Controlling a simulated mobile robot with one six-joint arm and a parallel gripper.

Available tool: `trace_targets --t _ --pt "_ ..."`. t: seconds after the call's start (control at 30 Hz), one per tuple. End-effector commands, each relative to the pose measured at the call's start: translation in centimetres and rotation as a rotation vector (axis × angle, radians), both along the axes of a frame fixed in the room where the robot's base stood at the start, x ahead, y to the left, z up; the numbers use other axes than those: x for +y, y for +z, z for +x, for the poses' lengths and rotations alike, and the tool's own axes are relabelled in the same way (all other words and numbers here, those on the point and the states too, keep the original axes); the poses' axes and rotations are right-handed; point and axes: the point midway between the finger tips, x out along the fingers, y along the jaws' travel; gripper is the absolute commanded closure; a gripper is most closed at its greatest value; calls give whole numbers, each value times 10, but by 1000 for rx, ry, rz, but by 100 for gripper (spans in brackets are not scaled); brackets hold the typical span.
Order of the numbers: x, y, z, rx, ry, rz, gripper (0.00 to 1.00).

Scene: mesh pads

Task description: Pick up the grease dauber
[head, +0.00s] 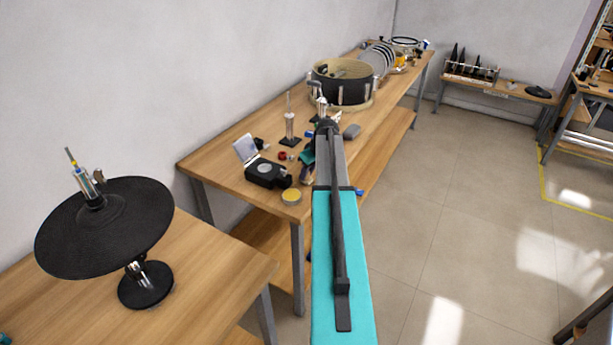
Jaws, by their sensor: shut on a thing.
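My gripper (307,174) shows small and dark in the head view, beside the teal part of my wrist, over the front edge of the long wooden table. It is shut on a slim thing that I take to be the grease dauber. That thing is mostly hidden by the jaws and my arm, so its shape and tilt are unclear.
A drum (342,88) stands farther back. A black cymbal pad (110,235) is at left.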

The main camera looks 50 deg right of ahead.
Motion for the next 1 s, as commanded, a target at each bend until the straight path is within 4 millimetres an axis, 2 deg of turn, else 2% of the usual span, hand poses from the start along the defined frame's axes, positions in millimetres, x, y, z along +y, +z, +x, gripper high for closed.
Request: trace_targets --t 0.27,0.6,1.0 --pt "0 8 0 -1 0 -1 100" --pt "0 35 -1 -1 0 -1 100" --pt "18 38 -52 -1 -1 -1 100"
